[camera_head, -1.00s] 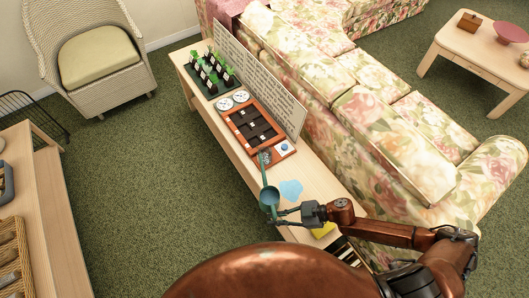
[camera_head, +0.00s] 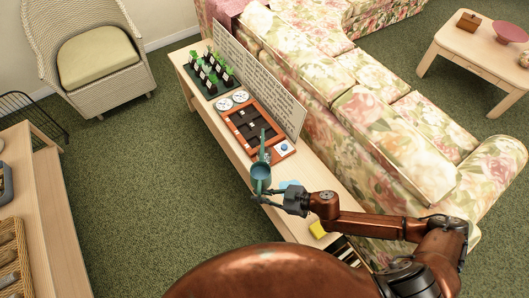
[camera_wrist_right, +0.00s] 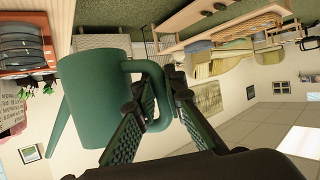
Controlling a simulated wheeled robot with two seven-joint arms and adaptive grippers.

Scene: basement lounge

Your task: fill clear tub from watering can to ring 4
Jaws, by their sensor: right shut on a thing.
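My right gripper (camera_head: 278,197) is shut on the handle of the teal watering can (camera_head: 261,173), above the near part of the long wooden table. The can's spout (camera_head: 263,142) points away from me toward the tray. In the right wrist view the can (camera_wrist_right: 95,95) fills the left, with its handle (camera_wrist_right: 162,98) between the fingers (camera_wrist_right: 157,95) and its spout slanting down-left. I cannot make out a clear tub or its rings; the can may hide it. My left gripper is not in view.
On the table (camera_head: 228,143) stand a brown compartment tray (camera_head: 263,143), two white dials (camera_head: 233,100), a rack of seedlings (camera_head: 209,75) and a long text board (camera_head: 258,75). A light blue patch (camera_head: 290,184) and a yellow block (camera_head: 318,229) lie nearer. A floral sofa (camera_head: 375,120) borders the right.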

